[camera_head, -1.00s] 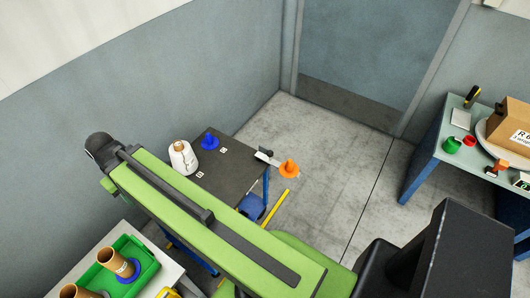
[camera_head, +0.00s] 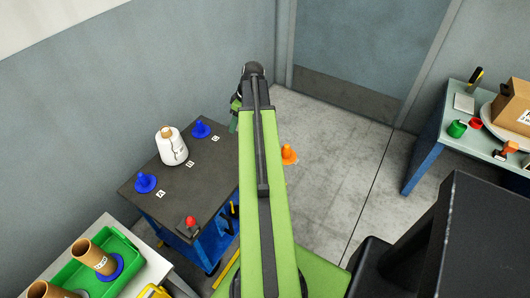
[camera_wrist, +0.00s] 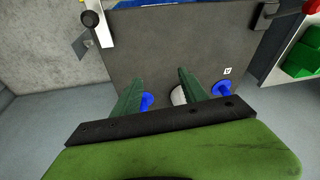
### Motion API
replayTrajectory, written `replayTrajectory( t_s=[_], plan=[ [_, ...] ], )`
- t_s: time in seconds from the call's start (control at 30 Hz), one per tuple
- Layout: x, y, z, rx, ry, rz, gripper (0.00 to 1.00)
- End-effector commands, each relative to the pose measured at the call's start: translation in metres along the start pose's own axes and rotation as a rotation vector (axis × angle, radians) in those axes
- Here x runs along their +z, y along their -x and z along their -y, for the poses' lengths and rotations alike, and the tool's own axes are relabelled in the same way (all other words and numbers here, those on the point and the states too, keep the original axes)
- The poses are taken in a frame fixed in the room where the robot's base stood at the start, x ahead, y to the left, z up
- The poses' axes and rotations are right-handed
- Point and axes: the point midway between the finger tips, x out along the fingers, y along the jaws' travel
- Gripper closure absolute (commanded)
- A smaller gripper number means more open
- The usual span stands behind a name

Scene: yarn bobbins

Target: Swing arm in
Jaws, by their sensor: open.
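My arm is green and stands nearly upright in the middle of the head view. My gripper (camera_wrist: 156,90) shows in the wrist view as two dark green fingers, apart and with nothing gripped between them. In the head view its end is mostly hidden behind the arm's far tip. A dark table (camera_head: 205,182) lies left of the arm. On it stand a white yarn bobbin (camera_head: 172,147) and two blue pegs, one at the front (camera_head: 145,182) and one at the back (camera_head: 201,130). The wrist view also shows the table (camera_wrist: 170,50), part of the bobbin (camera_wrist: 179,97) and blue pegs (camera_wrist: 222,88).
An orange cone (camera_head: 289,154) stands on the floor right of the arm. A green crate (camera_head: 118,250) with cardboard tubes is at lower left. A workbench with a carton (camera_head: 508,105) is at right.

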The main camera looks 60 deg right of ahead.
Motion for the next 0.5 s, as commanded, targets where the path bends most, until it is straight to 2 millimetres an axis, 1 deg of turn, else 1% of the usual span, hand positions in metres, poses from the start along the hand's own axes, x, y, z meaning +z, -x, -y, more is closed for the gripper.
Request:
replayTrajectory(
  t_s=[0.03, 0.1, 0.2, 0.3, 0.4, 0.5],
  plan=[
    [0.036, -0.004, -0.035, 0.016, -0.002, -0.026, 0.49],
    [0.076, 0.004, -0.067, 0.037, 0.018, -0.058, 0.49],
    [0.117, 0.014, -0.094, 0.064, 0.041, -0.089, 0.49],
    [0.139, 0.020, -0.107, 0.079, 0.055, -0.103, 0.49],
    [0.144, 0.023, -0.109, 0.083, 0.061, -0.108, 0.49],
    [0.144, 0.022, -0.109, 0.083, 0.062, -0.107, 0.49]
  ],
)
